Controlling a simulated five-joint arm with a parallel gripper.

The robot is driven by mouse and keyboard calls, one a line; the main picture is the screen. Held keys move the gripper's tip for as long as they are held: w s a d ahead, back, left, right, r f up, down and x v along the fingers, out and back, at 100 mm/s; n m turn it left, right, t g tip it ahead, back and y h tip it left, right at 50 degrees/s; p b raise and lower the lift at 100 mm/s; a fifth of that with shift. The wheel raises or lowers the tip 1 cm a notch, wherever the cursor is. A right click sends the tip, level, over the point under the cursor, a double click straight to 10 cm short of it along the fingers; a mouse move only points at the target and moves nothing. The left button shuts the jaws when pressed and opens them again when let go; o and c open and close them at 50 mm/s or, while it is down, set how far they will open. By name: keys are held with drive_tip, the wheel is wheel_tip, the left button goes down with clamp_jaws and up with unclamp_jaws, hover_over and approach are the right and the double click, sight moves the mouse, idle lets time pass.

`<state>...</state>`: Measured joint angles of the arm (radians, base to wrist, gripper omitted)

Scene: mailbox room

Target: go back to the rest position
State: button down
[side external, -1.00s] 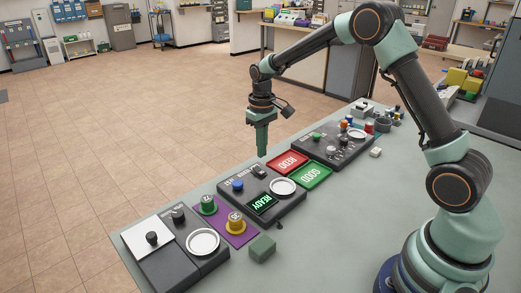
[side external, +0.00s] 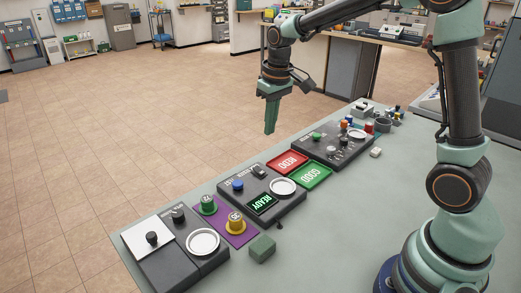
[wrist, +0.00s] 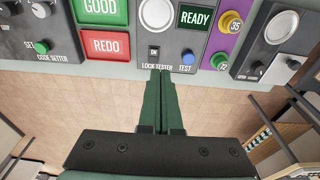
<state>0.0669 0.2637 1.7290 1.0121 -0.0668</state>
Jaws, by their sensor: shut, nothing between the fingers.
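My gripper (side external: 270,128) is shut and empty. It hangs in the air above the far edge of the table, pointing down, clear of the panels. In the wrist view my gripper (wrist: 165,75) shows its green fingers together, in line with the lower edge of the lock tester panel (wrist: 165,50). That panel has a lit READY display (side external: 262,204), a blue TEST button (side external: 238,185) and a white round dish (side external: 283,187).
A red REDO tray (side external: 288,162) and a green GOOD tray (side external: 312,175) lie beside the code setter panel (side external: 335,148). A purple mat (side external: 222,220) holds a green and a yellow numbered piece. A green block (side external: 262,247) sits on the table (side external: 330,225). Air above the table is free.

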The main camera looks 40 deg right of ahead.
drive_tip(key=s+a+r+t, duration=0.1)
drive_tip(key=s+r+t, duration=0.1)
drive_tip(key=s, duration=0.6)
drive_tip(key=s+a+r+t, duration=0.2)
drive_tip(key=s+r, duration=0.1)
drive_tip(key=s, duration=0.5)
drive_tip(key=shift+r, duration=0.35)
